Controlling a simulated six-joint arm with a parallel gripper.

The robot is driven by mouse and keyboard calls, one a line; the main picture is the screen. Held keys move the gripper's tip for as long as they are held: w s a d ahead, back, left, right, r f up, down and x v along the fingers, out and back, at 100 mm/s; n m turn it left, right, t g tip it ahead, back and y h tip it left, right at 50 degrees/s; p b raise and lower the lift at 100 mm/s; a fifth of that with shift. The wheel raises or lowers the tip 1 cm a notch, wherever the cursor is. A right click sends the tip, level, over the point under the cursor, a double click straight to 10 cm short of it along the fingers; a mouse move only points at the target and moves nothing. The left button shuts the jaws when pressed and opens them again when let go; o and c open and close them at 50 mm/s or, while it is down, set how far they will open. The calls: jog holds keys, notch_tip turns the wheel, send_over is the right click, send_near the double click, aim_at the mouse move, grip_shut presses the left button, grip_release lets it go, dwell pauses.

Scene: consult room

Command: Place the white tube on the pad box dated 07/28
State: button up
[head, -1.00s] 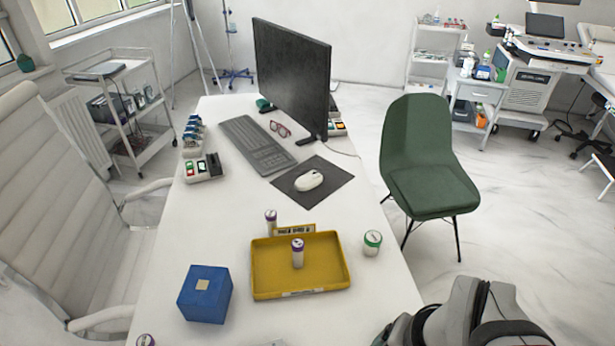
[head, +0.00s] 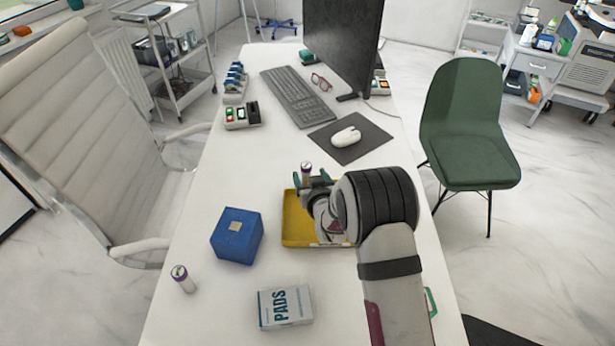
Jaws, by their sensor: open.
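Another purple-capped white tube (head: 307,168) shows behind the yellow tray, just beyond my gripper. My gripper (head: 311,181) is open over the yellow tray (head: 289,228), its fingers pointing away from the camera. The tube seen earlier inside the tray is hidden behind my gripper, so I cannot tell whether it is between the fingers. A white and blue pad box marked PADS (head: 285,307) lies flat at the desk's front. No date is readable on it.
A blue box (head: 237,236) stands left of the tray. The mouse (head: 346,136) on its dark mat, the keyboard (head: 297,96) and the monitor (head: 345,45) fill the back. Bare desk surrounds the pad box. A green chair (head: 462,125) stands at the right.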

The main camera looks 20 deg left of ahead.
aim_at(307, 171)
jog(key=x, duration=0.6)
jog(key=shift+f, duration=0.1)
grip_shut()
